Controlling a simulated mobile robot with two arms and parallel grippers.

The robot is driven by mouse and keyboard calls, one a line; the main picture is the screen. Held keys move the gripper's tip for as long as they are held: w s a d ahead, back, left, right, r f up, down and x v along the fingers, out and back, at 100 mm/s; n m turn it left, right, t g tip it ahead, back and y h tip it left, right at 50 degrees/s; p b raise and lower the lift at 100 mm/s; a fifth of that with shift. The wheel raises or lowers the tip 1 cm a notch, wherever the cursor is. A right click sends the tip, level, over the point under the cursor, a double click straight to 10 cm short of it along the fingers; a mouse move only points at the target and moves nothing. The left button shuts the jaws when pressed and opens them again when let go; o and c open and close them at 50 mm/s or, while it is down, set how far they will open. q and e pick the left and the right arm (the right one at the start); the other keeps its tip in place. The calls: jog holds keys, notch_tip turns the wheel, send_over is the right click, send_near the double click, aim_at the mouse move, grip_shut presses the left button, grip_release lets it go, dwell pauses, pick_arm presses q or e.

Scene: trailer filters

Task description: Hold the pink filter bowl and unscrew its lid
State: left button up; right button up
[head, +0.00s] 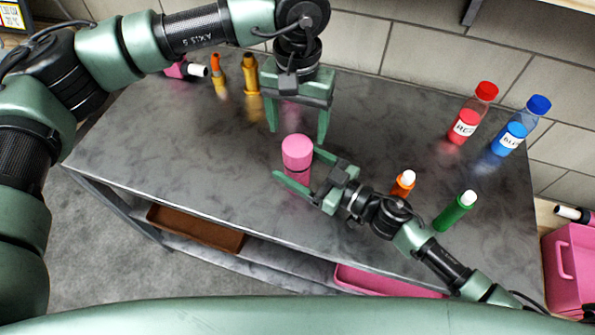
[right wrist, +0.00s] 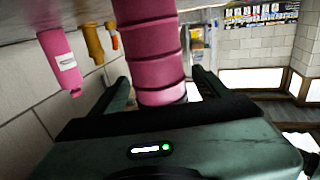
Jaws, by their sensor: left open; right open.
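The pink filter bowl (head: 296,176) stands upright on the grey workbench, with its lighter pink lid (head: 297,147) on top. My right gripper (head: 296,164) is open, its fingers on either side of the bowl; I cannot tell whether they touch it. In the right wrist view the bowl (right wrist: 150,45) rises between the two fingers, and the picture is upside down. My left gripper (head: 297,136) is open and empty, pointing down just behind the lid in the head view.
Red (head: 467,119) and blue (head: 519,131) bottles stand at the back right. Orange (head: 402,185) and green (head: 455,212) bottles stand near my right arm. Yellow-orange items (head: 250,75) stand at the back left. A pink container (right wrist: 65,62) shows beyond the bowl.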

aim_at(297, 145)
grip_shut()
pick_arm(q)
jog(key=m, duration=0.4)
jog(key=shift+f, duration=0.2)
jog(key=shift+m, duration=0.3)
notch_tip(297, 145, down, 8)
jog(key=shift+r, duration=0.15)
